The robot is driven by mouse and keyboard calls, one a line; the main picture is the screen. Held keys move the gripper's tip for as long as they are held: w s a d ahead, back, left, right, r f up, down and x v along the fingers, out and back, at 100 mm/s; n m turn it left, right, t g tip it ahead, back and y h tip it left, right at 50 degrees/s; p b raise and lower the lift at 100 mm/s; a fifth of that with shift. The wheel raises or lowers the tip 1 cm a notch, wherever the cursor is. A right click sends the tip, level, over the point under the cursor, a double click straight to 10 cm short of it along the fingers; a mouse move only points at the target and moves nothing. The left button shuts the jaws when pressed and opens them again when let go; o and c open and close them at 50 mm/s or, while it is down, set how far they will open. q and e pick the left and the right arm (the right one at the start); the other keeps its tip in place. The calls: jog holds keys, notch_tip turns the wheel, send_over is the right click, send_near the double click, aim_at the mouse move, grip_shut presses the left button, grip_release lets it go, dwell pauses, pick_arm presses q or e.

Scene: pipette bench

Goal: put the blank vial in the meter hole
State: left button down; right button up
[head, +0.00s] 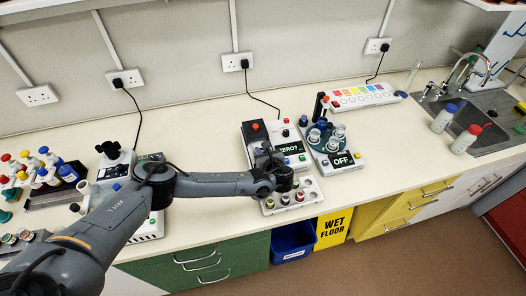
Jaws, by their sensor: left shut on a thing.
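My left gripper (286,181) reaches in from the left and hangs just over the back of a white vial tray (316,199). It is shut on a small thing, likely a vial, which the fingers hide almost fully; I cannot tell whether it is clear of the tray. Several vials with coloured caps stand in the tray. My right gripper is not in view.
A machine (343,160) reading "OFF", with a round teal carousel, stands to the right of the meter. A white strip with coloured squares (362,96) lies behind it. Bottles stand by the sink (478,117). A rack of capped bottles (40,170) is at the left.

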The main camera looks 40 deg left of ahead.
pick_arm(q)
jog(key=shift+f, duration=0.3)
jog(key=c, duration=0.9)
grip_release()
jog(key=shift+w, duration=0.1)
jog(key=shift+r, duration=0.1)
